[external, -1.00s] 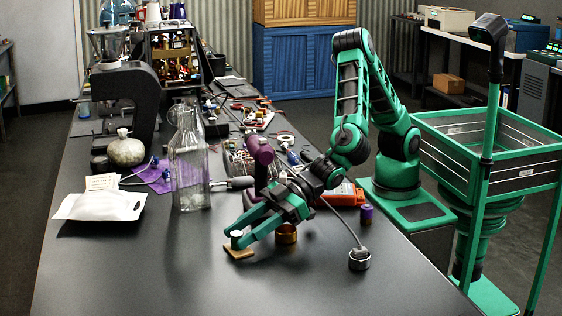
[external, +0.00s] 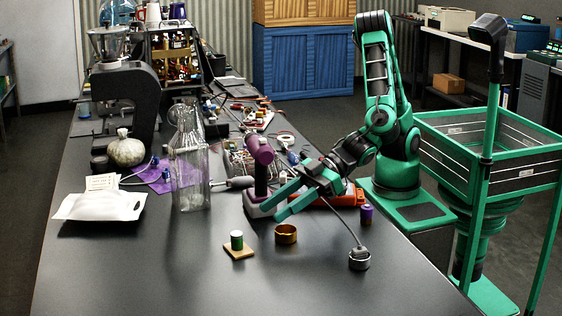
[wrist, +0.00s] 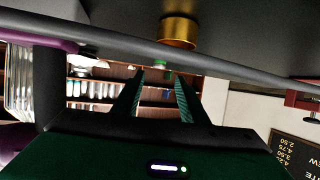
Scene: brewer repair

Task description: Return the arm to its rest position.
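My gripper (external: 272,203) is open and empty, held above the black table just behind a brass ring (external: 286,234). Its two green fingers point left and stand apart. In the wrist view my gripper (wrist: 160,85) also shows both fingers spread with nothing between them, and the brass ring (wrist: 179,31) is at the top. A small green cylinder with a white top (external: 237,240) stands upright on a tan square pad (external: 239,253), apart from the gripper.
A purple-and-grey tool (external: 259,170) stands close beside the gripper. A clear glass bottle (external: 189,165) stands to the left. A metal puck with a cable (external: 359,260) and a purple cylinder (external: 367,214) are to the right. The front of the table is clear.

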